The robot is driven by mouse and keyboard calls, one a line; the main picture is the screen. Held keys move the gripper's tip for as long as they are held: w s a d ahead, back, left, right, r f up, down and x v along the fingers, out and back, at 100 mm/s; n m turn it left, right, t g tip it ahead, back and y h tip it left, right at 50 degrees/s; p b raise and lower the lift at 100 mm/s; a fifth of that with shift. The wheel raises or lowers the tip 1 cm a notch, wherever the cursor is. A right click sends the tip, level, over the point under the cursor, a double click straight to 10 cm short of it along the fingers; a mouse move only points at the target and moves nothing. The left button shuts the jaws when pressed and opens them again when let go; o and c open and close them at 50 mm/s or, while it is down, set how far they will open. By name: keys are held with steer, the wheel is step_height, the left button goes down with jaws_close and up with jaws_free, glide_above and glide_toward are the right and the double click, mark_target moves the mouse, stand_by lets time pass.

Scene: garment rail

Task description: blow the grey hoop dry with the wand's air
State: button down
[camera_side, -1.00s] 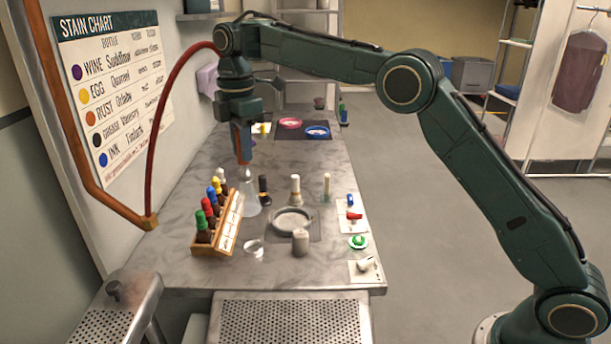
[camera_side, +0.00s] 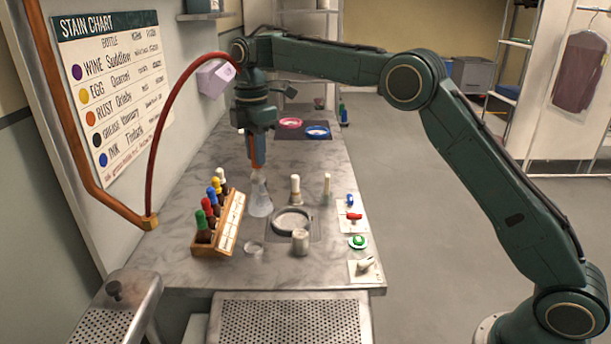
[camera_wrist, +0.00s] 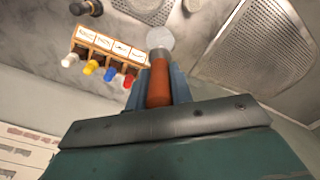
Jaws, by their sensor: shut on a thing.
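My gripper (camera_side: 257,140) is shut on the wand (camera_side: 257,160), an orange-brown rod pointing down over the table. The wand (camera_wrist: 159,85) also shows between the fingers in the wrist view. A pale cone of air (camera_side: 260,195) spreads below its tip and shows as a pale disc in the wrist view (camera_wrist: 160,38). The grey hoop (camera_side: 292,232) lies flat on a dark mat, just right of the cone in the side view. I cannot tell whether the cone's edge reaches the hoop, or whether its cloth is wet.
A wooden rack (camera_side: 228,228) of colour-capped bottles stands left of the hoop. Red (camera_side: 354,217) and green (camera_side: 358,242) controls sit right. A red hose (camera_side: 166,110) arcs to my wrist.

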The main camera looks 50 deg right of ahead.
steer(key=d+f, duration=0.6)
steer(key=d, duration=0.4)
steer(key=shift+w+f, duration=0.15)
steer(key=shift+f, duration=0.2)
steer(key=shift+f, duration=0.15)
steer(key=shift+f, duration=2.8)
steer(key=shift+a, duration=0.15)
